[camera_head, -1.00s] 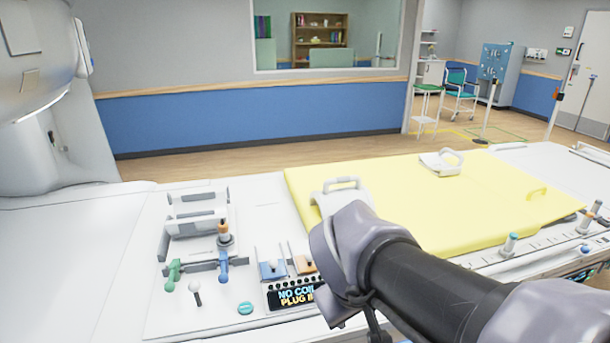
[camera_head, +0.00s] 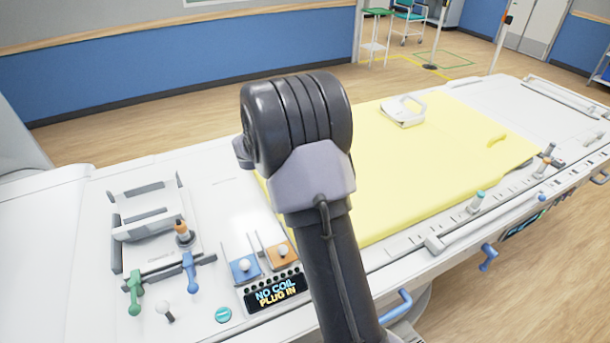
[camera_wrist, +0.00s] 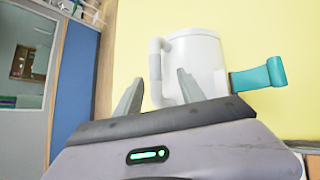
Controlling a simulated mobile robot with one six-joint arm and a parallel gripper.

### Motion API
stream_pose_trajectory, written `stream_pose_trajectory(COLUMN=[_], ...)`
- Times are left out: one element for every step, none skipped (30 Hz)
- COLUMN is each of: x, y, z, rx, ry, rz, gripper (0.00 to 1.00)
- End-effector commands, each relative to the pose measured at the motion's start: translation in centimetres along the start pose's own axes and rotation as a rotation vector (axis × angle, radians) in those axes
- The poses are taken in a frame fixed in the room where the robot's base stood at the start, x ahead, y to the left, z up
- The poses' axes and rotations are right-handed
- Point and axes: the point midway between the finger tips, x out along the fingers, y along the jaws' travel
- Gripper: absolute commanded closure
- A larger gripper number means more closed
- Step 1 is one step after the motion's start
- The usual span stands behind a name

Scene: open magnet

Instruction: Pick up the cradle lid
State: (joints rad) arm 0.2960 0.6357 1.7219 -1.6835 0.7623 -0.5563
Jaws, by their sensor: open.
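In the wrist view my gripper (camera_wrist: 160,76) is open, its two grey fingers pointing at a white rounded piece with a loop handle (camera_wrist: 195,65), which looks like the cradle lid. The handle's upright bar shows between the fingertips; I cannot tell whether they touch it. A teal tab (camera_wrist: 258,75) sticks out beside the piece. In the head view my arm hides the gripper and the near end of the yellow pad. A second white handled piece (camera_head: 404,111) lies on the far part of the yellow pad (camera_head: 410,170).
Left of my arm, the white table (camera_head: 100,200) bears a grey-railed holder (camera_head: 150,225), green (camera_head: 135,290) and blue (camera_head: 190,270) levers, and a panel reading "NO COIL PLUG IN" (camera_head: 277,292). Small posts (camera_head: 477,202) line the near edge at right.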

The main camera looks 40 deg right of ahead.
Motion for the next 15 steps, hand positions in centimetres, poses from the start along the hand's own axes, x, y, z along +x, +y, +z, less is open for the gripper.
stream_pose_trajectory(x=[0.5, 0.9, 1.7, 2.4, 3.0, 3.8, 4.3, 4.8, 5.2, 5.4, 5.5, 5.6, 5.6, 5.6, 5.5], y=[0.0, 0.1, 0.1, 0.3, 0.4, 0.6, 0.5, 0.5, 0.6, 0.6, 0.6, 0.6, 0.7, 0.7, 0.7], z=[0.0, 0.0, 0.0, 0.1, 0.1, 0.1, 0.1, 0.1, 0.1, 0.1, 0.1, 0.1, 0.1, 0.2, 0.2], rx=[0.0, 0.001, 0.0, 0.001, 0.001, 0.001, 0.0, 0.0, 0.0, 0.0, 0.0, 0.0, 0.0, 0.0, 0.0], ry=[0.0, 0.0, 0.0, -0.001, -0.001, -0.001, 0.0, 0.0, 0.0, 0.0, 0.0, 0.001, 0.001, 0.001, 0.001], rz=[0.0, 0.0, -0.001, 0.0, -0.001, 0.0, -0.001, -0.001, 0.0, 0.001, 0.001, 0.001, 0.001, 0.001, 0.001], gripper=[0.54, 0.54, 0.54, 0.54, 0.54, 0.54, 0.54, 0.54, 0.54, 0.54, 0.54, 0.54, 0.54, 0.54, 0.54])
